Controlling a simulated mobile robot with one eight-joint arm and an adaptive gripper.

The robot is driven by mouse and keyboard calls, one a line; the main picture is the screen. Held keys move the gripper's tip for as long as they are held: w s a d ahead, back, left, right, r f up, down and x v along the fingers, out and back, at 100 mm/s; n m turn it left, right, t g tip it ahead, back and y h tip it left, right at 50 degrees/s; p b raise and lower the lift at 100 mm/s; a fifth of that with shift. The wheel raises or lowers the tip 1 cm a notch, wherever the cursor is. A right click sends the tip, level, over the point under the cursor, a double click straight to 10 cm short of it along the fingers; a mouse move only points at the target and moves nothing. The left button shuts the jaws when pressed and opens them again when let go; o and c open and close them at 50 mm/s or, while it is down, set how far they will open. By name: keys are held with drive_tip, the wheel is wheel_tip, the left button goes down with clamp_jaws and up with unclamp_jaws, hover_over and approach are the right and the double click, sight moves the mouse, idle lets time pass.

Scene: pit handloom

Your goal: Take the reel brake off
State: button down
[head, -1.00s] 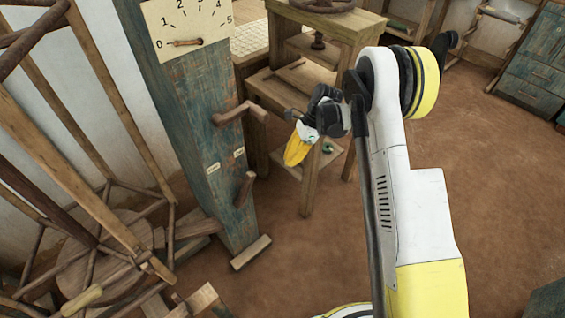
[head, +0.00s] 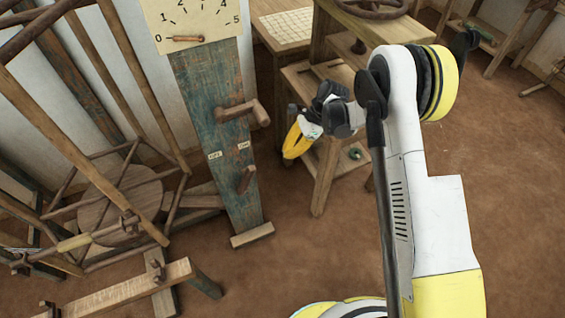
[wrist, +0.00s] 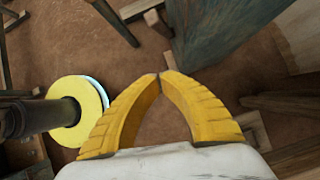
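A blue-green wooden post (head: 217,92) stands upright left of my arm in the head view. A wooden crank-like handle (head: 243,112) sticks out of it, and a shorter wooden lever (head: 246,179) sits lower down, by two small labels (head: 229,151) too small to read surely. I cannot tell for certain which is the reel brake. My gripper (head: 288,160) hangs right of the post, apart from both handles. In the wrist view its yellow fingers (wrist: 165,75) meet at the tips with nothing between them. The post's worn blue surface (wrist: 215,30) appears beyond them.
A dial plate (head: 192,22) numbered 0 to 5 tops the post, its pointer near 0. A wooden stand (head: 330,150) is close behind my gripper. A round-ended wooden reel frame (head: 120,205) and a low beam (head: 125,290) fill the left.

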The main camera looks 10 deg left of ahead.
drive_tip(key=shift+s+a, duration=0.15)
drive_tip(key=shift+a, duration=0.2)
drive_tip(key=b, duration=0.6)
approach(246, 182)
drive_tip(key=shift+d+f, duration=0.5)
drive_tip(key=shift+f, duration=1.25)
drive_tip(key=shift+s, duration=0.15)
